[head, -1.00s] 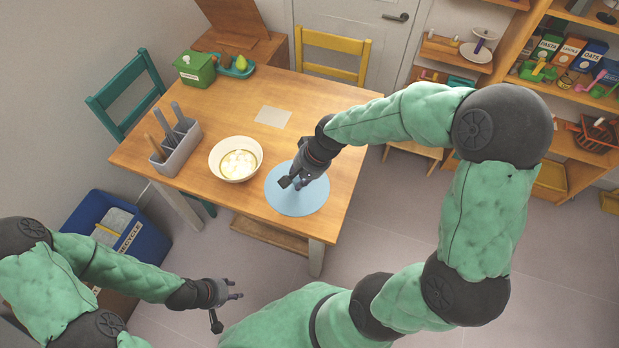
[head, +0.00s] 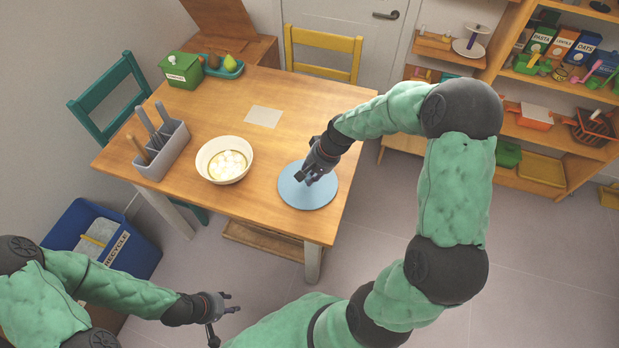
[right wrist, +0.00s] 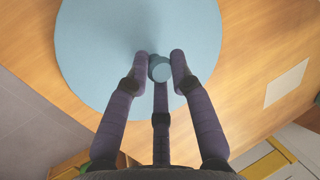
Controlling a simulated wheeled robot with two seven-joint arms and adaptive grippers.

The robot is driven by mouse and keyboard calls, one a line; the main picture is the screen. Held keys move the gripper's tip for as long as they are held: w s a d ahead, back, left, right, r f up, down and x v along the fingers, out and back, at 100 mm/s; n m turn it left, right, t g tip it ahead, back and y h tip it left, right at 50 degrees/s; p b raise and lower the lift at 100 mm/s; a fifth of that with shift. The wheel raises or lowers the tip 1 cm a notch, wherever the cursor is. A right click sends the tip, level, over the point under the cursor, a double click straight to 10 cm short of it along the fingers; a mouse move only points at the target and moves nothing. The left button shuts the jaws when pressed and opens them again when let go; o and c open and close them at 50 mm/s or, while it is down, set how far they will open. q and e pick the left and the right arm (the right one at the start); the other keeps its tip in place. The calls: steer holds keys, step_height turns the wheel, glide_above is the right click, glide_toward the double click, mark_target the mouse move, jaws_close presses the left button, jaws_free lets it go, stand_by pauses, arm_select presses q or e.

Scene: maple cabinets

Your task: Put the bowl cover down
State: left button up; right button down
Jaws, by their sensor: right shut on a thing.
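The bowl cover (head: 297,199) is a flat, light blue disc at the right front part of the table, apart from the bowl. Its small round knob (right wrist: 160,69) sits between the fingers of my right gripper (head: 314,176) in the right wrist view, and the gripper is shut on it. The cover looks level and low over the tabletop; I cannot tell if it touches. The cream bowl (head: 203,172), with pale round contents, stands uncovered to its left. My left gripper (head: 232,303) is open and empty, off the table's front side.
A grey utensil holder (head: 155,163) stands left of the bowl. A pale square sheet (head: 263,117) lies behind the cover on the wooden table (head: 215,106). A green box (head: 182,70) and a teal tray (head: 233,72) are at the back left. The table's right edge is close to the cover.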

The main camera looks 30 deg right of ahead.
steer(key=shift+f, duration=0.15)
steer(key=c, duration=1.1)
jaws_free()
steer(key=p+v, duration=0.4)
steer(key=v, duration=0.8)
steer(key=shift+s, duration=0.1)
